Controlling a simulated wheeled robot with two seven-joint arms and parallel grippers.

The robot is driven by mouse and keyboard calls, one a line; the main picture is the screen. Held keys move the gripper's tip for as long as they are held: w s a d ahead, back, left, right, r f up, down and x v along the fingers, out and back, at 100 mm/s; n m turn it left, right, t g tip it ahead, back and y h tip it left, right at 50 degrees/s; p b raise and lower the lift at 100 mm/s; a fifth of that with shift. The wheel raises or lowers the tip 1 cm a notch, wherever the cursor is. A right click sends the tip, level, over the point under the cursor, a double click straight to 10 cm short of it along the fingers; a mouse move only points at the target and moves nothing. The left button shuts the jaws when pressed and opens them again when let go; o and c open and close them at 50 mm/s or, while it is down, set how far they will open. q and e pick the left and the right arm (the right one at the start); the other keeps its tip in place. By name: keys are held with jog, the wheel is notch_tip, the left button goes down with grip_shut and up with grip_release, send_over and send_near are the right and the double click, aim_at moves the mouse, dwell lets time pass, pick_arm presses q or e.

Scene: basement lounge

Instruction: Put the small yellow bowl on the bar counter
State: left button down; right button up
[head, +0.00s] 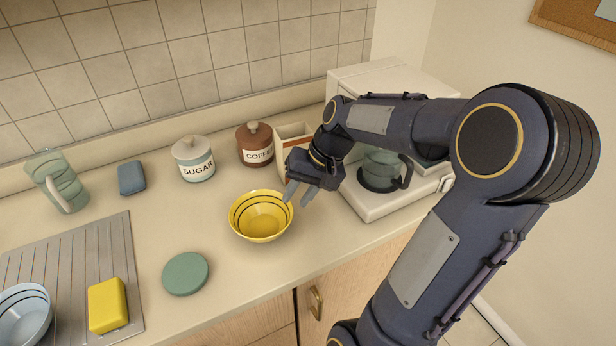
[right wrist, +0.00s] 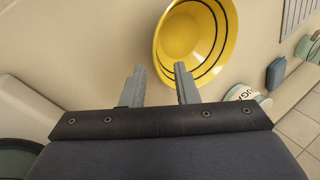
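The small yellow bowl (head: 261,216), with dark rings inside, stands upright on a beige counter (head: 232,299). My right gripper (head: 298,194) is just right of the bowl's rim, pointing down toward it. In the right wrist view the bowl (right wrist: 190,42) lies just beyond the fingertips (right wrist: 158,75), more toward the right finger. I cannot tell whether a fingertip touches the rim. My left gripper is not in view. I cannot tell whether this counter is the bar counter.
A green disc (head: 185,273), sugar jar (head: 194,159) and coffee jar (head: 255,144) surround the bowl. A coffee maker (head: 384,180) stands right, behind my arm. At left are a glass pitcher (head: 58,180), blue sponge (head: 131,178), yellow sponge (head: 108,305) and pale blue bowl (head: 22,314).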

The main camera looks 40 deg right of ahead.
jog(key=v, duration=0.5)
jog(key=s+a+f+n+t, duration=0.2)
jog(key=s+a+n, duration=0.3)
jog(key=s+a, duration=0.7)
jog(key=shift+s+a+f+n+t, duration=0.3)
jog(key=shift+s+a+f, duration=0.05)
jog(key=shift+a, duration=0.75)
